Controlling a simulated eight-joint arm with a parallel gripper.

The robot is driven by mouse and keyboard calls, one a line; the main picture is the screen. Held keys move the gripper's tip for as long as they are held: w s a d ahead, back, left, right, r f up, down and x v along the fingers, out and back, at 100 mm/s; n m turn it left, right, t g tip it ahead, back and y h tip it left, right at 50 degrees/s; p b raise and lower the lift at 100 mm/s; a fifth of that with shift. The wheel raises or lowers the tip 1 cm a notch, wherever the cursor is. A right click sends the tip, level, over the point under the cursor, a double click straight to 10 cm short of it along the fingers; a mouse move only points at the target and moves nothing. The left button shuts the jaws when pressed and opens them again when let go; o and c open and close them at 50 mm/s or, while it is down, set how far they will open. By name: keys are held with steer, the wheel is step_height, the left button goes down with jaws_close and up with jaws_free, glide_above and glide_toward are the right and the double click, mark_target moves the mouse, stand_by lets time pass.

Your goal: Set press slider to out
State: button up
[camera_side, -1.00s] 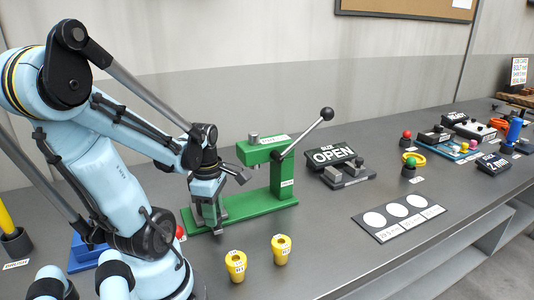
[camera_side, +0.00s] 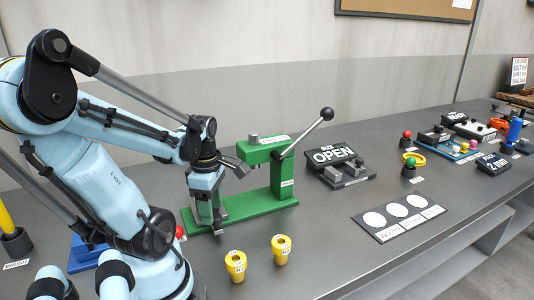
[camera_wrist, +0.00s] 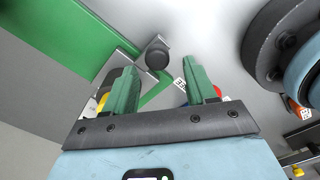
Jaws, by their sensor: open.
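The green press (camera_side: 284,180) stands on the bench in the side view, with a long green base and a lever ending in a black ball. My gripper (camera_side: 214,229) points down over the left end of that base and hides part of it. In the wrist view the gripper (camera_wrist: 162,72) is open, its two green fingers apart. A dark round knob (camera_wrist: 157,56) on a grey piece, probably the press slider's, shows just beyond and between the fingertips. I cannot tell if the fingers touch it. The slider itself is hidden in the side view.
A plate with three white circles (camera_side: 398,213) lies farther right.

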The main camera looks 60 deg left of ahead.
step_height(320, 180, up, 10)
steer(key=shift+r, duration=0.2)
stand_by(0.4)
steer(key=w+d+f+m+t, duration=0.1)
steer(key=w+d+m+t, duration=0.2)
steer(key=w+d+m, duration=0.4)
steer(key=w+d+f+m+t, duration=0.2)
steer(key=w+d+m+t, duration=0.2)
steer(key=m, duration=1.7)
steer(key=shift+w+d+f+m, duration=0.25)
steer(key=shift+w+d+m, duration=0.15)
steer(key=shift+w+d, duration=1.75)
steer(key=shift+s+d, duration=0.25)
steer(key=shift+s, duration=0.05)
